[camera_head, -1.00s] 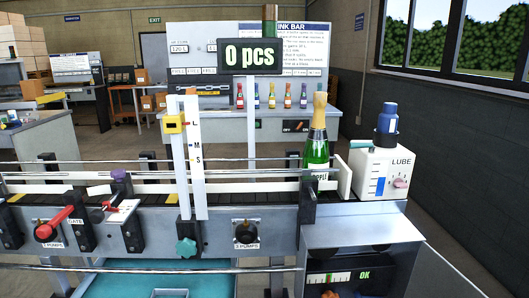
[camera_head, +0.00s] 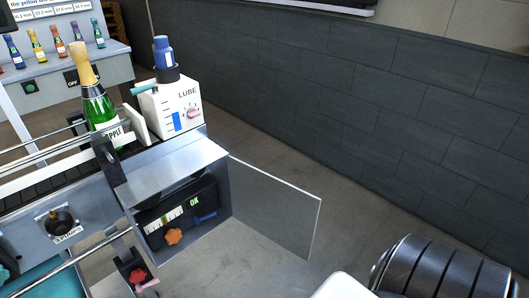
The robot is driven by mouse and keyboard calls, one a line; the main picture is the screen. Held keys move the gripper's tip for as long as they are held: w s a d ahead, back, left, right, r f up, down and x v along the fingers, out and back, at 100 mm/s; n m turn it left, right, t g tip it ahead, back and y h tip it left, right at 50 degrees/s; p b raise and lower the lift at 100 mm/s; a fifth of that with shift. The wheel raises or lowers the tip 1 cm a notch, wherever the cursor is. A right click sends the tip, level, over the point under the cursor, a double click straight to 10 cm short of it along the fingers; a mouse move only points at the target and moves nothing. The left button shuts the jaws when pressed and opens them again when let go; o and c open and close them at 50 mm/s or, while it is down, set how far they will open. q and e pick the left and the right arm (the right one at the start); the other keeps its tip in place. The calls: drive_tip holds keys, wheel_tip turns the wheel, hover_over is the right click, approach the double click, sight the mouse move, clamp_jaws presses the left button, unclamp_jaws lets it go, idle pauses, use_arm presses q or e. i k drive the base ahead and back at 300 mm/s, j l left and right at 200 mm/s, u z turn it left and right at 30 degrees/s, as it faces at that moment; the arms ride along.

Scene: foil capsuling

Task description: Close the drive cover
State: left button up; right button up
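The drive cover (camera_head: 275,208) is a flat grey panel standing open at the right side of the drive box. It swings out to the right from the box's right front edge. The drive box (camera_head: 184,164) is an open-fronted metal housing at the end of the conveyor. Inside it are a dark unit with a green and white gauge (camera_head: 171,219) reading OK, an orange knob (camera_head: 175,236) and a blue handle-like part (camera_head: 205,217).
A green bottle with a gold top (camera_head: 99,112) stands on the conveyor (camera_head: 40,187). A white LUBE box (camera_head: 178,108) with a blue bottle stands behind the drive box. A red-handled part (camera_head: 141,277) sits low at the left.

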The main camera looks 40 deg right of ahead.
sight(286, 214)
drive_tip(key=l+u, duration=0.15)
drive_tip(key=l, duration=0.45)
drive_tip(key=i+l+u, duration=0.2)
drive_tip(key=l, duration=0.35)
drive_tip(key=k+l+u, duration=0.15)
drive_tip(key=l, duration=0.45)
drive_tip(key=l+u, duration=0.2)
drive_tip(key=l, duration=0.4)
drive_tip(key=l+u, duration=0.15)
drive_tip(key=l, duration=0.4)
drive_tip(key=k+l+u, duration=0.2)
drive_tip(key=l, duration=0.35)
